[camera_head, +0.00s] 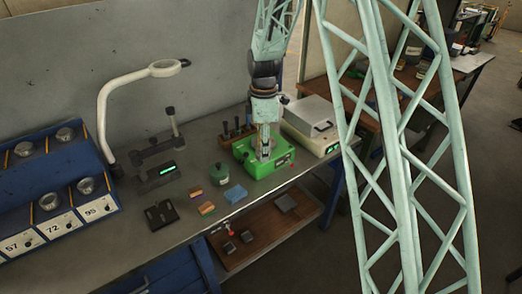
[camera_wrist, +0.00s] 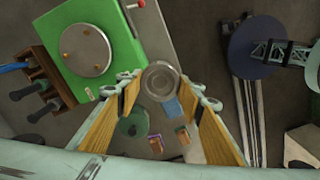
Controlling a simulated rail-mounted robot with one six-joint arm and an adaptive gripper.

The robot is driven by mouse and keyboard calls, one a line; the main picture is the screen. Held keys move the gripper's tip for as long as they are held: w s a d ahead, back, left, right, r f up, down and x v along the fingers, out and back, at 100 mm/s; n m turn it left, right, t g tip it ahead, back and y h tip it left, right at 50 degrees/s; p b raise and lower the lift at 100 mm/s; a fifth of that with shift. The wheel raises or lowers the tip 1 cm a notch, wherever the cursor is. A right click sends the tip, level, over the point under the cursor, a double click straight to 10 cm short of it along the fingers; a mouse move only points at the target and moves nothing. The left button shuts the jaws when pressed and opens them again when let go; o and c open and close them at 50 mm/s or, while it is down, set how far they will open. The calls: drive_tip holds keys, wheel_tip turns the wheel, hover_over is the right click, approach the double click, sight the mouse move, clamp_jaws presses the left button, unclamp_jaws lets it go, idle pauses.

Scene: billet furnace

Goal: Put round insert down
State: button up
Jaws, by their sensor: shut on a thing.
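My gripper (camera_wrist: 162,84) is shut on a round metal insert (camera_wrist: 160,78), seen between its yellow-padded fingers in the wrist view. In the head view my gripper (camera_head: 264,143) points down at the green device (camera_head: 247,160) on the bench; the insert cannot be made out clearly there. In the wrist view the green device (camera_wrist: 108,72) lies to the upper left of the insert, with a round metal plate (camera_wrist: 85,50) on its top. The held insert appears beside the device's edge in that view; its height above the bench cannot be told.
Near the device stand a green round container (camera_head: 219,172), a blue block (camera_head: 235,193), orange-brown blocks (camera_head: 206,208), a rack of dark-handled tools (camera_head: 238,130) and a white-lidded box (camera_head: 308,118). A blue rack (camera_head: 55,200) holds metal cups at left.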

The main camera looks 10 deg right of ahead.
drive_tip(key=m+b, duration=0.1)
drive_tip(key=m, duration=0.1)
drive_tip(key=d+m, duration=0.1)
drive_tip(key=m, duration=0.1)
drive_tip(key=shift+s+f+m+b, duration=0.15)
drive_tip(key=shift+s+m+b, duration=0.05)
drive_tip(key=shift+m+b, duration=0.15)
drive_tip(key=m, duration=0.1)
drive_tip(key=m+b, duration=0.1)
drive_tip(key=m, duration=0.1)
drive_tip(key=d+m, duration=0.1)
drive_tip(key=shift+s+f+b, duration=0.15)
drive_tip(key=shift+s+b, duration=0.1)
drive_tip(key=shift+b, duration=0.15)
drive_tip(key=m, duration=0.1)
drive_tip(key=m+b, duration=0.1)
drive_tip(key=m, duration=0.2)
drive_tip(key=shift+s+d+f, duration=0.15)
drive_tip(key=shift+s+d, duration=0.1)
drive_tip(key=shift+d, duration=0.1)
drive_tip(key=m, duration=0.1)
drive_tip(key=m+b, duration=0.1)
drive_tip(key=d+m+b, duration=0.1)
drive_tip(key=m, duration=0.1)
drive_tip(key=shift+s+f, duration=0.1)
drive_tip(key=shift+s, duration=0.2)
drive_tip(key=shift+a, duration=0.2)
